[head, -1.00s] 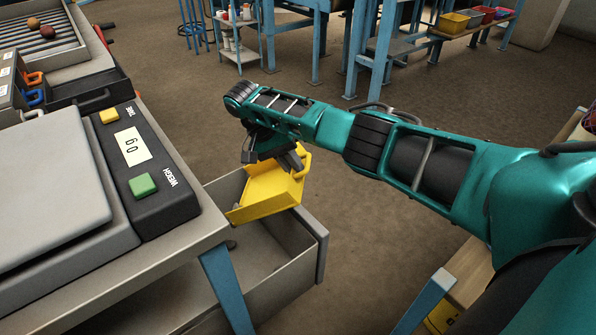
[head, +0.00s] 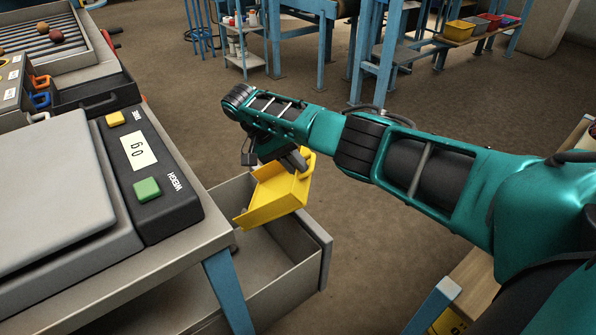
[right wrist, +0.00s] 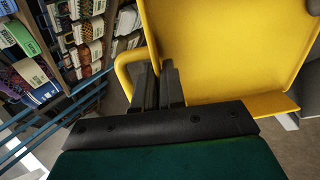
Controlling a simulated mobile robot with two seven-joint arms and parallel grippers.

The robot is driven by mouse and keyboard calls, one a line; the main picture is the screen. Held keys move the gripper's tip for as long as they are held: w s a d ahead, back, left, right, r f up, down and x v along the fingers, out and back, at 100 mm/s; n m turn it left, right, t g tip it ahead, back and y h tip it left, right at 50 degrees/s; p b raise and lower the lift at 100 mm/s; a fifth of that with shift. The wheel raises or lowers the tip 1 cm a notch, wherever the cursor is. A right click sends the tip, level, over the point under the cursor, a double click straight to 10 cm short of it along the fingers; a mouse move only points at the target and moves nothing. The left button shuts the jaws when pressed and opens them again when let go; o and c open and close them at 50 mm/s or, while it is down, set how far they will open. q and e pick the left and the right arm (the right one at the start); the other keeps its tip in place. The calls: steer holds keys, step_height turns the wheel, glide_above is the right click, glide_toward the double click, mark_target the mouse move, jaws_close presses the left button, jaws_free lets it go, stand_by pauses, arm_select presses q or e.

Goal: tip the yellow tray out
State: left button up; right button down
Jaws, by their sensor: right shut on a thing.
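The yellow tray (head: 278,195) is held in the air over an open grey drawer (head: 262,265), to the right of the weighing bench. It is steeply tilted, with its open end down and to the left. My right gripper (head: 294,160) is shut on its handle at the upper end. In the right wrist view the black fingers (right wrist: 160,88) are closed at the tray's handle, beside the tray's bare yellow surface (right wrist: 220,45). I see nothing lying in the tray. A small dark thing (head: 233,248) shows at the drawer's near left edge, partly hidden. My left gripper is out of view.
The weighing scale (head: 50,190) with its green button stands on the bench at left, close to the tray. A blue leg (head: 228,290) stands before the drawer. A roller tray (head: 50,45) is at the back left. Open floor lies beyond the drawer.

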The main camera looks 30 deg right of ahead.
steer(key=shift+r+g+h+p, duration=0.4)
steer(key=shift+r+p, duration=0.05)
steer(key=shift+r, duration=0.4)
steer(key=shift+f+b, duration=1.15)
steer(key=shift+f, duration=0.35)
step_height(320, 180, down, 3)
steer(key=shift+r+b, duration=0.1)
steer(key=shift+b, duration=1.15)
steer(key=shift+f, duration=0.3)
steer(key=shift+r, duration=0.2)
